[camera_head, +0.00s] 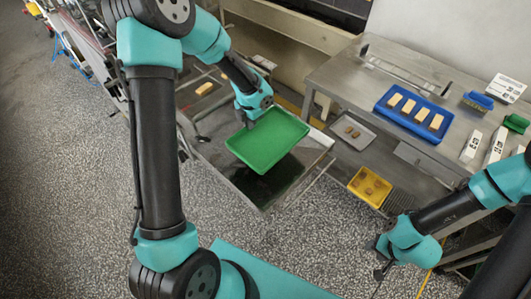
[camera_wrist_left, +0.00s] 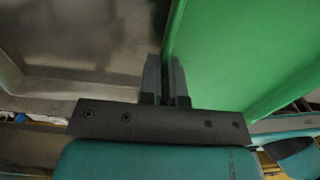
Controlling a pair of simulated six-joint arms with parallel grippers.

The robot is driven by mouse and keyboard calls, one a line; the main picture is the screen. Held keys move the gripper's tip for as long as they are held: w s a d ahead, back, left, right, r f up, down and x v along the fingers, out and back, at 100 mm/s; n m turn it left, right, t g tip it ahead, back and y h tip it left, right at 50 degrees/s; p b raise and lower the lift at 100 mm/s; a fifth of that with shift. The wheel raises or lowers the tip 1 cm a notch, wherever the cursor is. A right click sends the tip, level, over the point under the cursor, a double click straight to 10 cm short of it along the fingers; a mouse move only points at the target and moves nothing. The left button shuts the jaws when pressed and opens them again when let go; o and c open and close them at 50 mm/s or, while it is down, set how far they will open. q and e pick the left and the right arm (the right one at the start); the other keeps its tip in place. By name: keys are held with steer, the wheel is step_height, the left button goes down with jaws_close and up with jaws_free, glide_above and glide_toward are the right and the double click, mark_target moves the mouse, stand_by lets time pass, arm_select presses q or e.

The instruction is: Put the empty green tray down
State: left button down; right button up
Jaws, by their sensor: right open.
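The empty green tray (camera_head: 268,142) is in the middle of the head view, above a metal surface (camera_head: 318,150) with a dark patch below the tray's near side. My left gripper (camera_head: 247,120) is at the tray's far left edge. In the left wrist view its two fingers (camera_wrist_left: 166,80) are close together on the edge of the green tray (camera_wrist_left: 240,50), one finger on each side of the wall. The tray looks held clear of the surface, though the gap is hard to judge. My right gripper (camera_head: 381,273) is open and empty at the lower right, away from the tray.
A steel table (camera_head: 335,77) at the right carries a blue tray (camera_head: 384,106) of several pale bars. A small grey tray (camera_head: 352,133) and a yellow tray (camera_head: 369,187) lie nearer. Blue and green brushes and white labelled blocks are at far right.

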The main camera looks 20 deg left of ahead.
arm_select(q)
steer(key=shift+f, duration=3.1)
steer(key=shift+f, duration=1.85)
steer(key=shift+f, duration=0.15)
steer(key=c, duration=1.3)
jaws_free()
step_height(320, 180, up, 12)
steer(key=shift+r, duration=0.15)
